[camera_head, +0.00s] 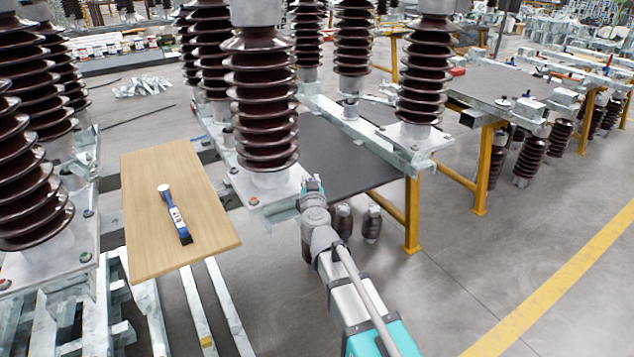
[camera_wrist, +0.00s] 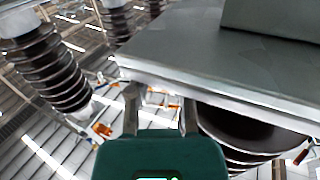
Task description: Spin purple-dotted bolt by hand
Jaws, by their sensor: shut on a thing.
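My gripper (camera_head: 313,186) is at the front right corner of the metal base plate (camera_head: 270,186) under the middle brown insulator (camera_head: 262,100). In the wrist view my gripper's two fingers (camera_wrist: 160,104) reach up to the edge and underside of the plate (camera_wrist: 215,60). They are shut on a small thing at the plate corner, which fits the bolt. The fingers and the plate hide most of it, and I cannot make out a purple dot. Another bolt with a reddish dot (camera_head: 253,200) sits at the plate's front left corner.
A wooden board (camera_head: 150,225) at the left carries a blue and white tool (camera_head: 175,214). A dark tabletop (camera_head: 345,160) with yellow legs stands behind my gripper. More insulators (camera_head: 422,75) stand around. Open grey floor lies at the right, with a yellow line (camera_head: 560,285).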

